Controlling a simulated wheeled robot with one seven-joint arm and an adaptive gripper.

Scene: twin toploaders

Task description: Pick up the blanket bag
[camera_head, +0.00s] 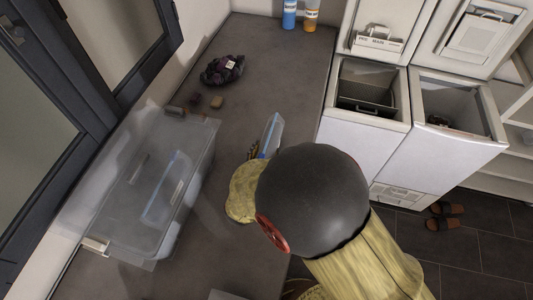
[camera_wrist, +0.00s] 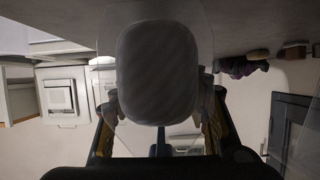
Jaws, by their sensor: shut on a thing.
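The blanket bag appears to be a clear bag with blue trim. Part of it (camera_head: 272,134) shows beyond my arm in the head view, over the counter. In the head view my arm hides most of the gripper and bag. I cannot tell whether the bag touches the counter.
A clear lidded box (camera_head: 150,185) stands on the counter at left, by the window. A dark patterned bundle (camera_head: 222,69) and small blocks (camera_head: 216,102) lie behind it. Two bottles (camera_head: 300,14) stand at the back. Two open top-loading washers (camera_head: 365,130) are at right, with slippers (camera_head: 445,215) on the floor.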

